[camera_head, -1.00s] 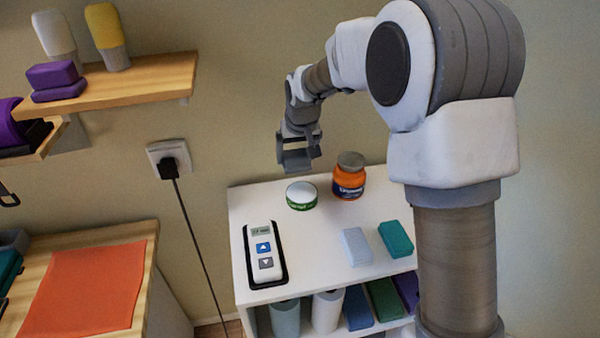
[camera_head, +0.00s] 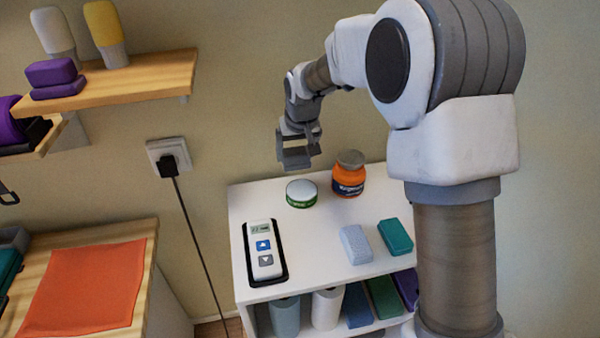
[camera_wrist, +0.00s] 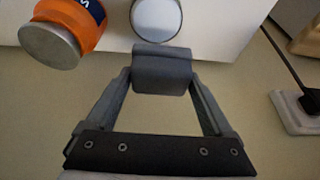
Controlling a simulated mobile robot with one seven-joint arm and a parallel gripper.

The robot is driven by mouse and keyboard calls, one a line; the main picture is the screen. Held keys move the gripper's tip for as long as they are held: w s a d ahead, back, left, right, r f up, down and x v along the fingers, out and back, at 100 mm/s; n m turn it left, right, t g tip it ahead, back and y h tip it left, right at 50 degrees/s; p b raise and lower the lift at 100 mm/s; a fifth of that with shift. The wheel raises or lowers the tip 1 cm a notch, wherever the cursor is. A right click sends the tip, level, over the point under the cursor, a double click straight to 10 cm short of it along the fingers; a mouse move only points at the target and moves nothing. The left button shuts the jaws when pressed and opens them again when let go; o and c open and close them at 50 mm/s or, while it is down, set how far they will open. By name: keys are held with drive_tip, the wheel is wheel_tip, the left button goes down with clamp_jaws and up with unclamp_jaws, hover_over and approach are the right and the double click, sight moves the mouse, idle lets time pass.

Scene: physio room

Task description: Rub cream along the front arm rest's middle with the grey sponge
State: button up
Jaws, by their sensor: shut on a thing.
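My gripper (camera_head: 297,150) hangs in the air behind the white shelf unit, close to the wall. In the wrist view, its two fingers (camera_wrist: 164,82) are shut on a dark grey block, the grey sponge (camera_wrist: 163,70). The sponge also shows at the gripper's lower end in the head view (camera_head: 295,158). It touches nothing else that I can see. A low green tin with a pale top (camera_head: 301,194) stands below it on the unit; whether it holds cream I cannot tell. No arm rest is in view.
The white unit (camera_head: 325,232) bears an orange jar with a grey lid (camera_head: 348,178), a handset in a black cradle (camera_head: 264,250), a light blue block (camera_head: 356,245) and a teal block (camera_head: 395,237). A wooden shelf (camera_head: 150,78) and wall socket (camera_head: 168,157) are left.

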sight(303, 169)
drive_tip(key=shift+s+d+f+b, duration=0.15)
drive_tip(key=shift+d+f+b, duration=0.1)
drive_tip(key=shift+f+b, duration=0.7)
drive_tip(key=shift+s+d+f+b, duration=0.15)
drive_tip(key=shift+d+f+b, duration=0.1)
drive_tip(key=shift+f+b, duration=0.65)
drive_tip(key=shift+s+d+f+b, duration=0.2)
drive_tip(key=shift+f+b, duration=0.4)
drive_tip(key=shift+f, duration=0.65)
drive_tip(key=shift+f+b, duration=0.35)
drive_tip(key=shift+f, duration=0.25)
drive_tip(key=shift+r+p, duration=2.45)
drive_tip(key=shift+r, duration=1.15)
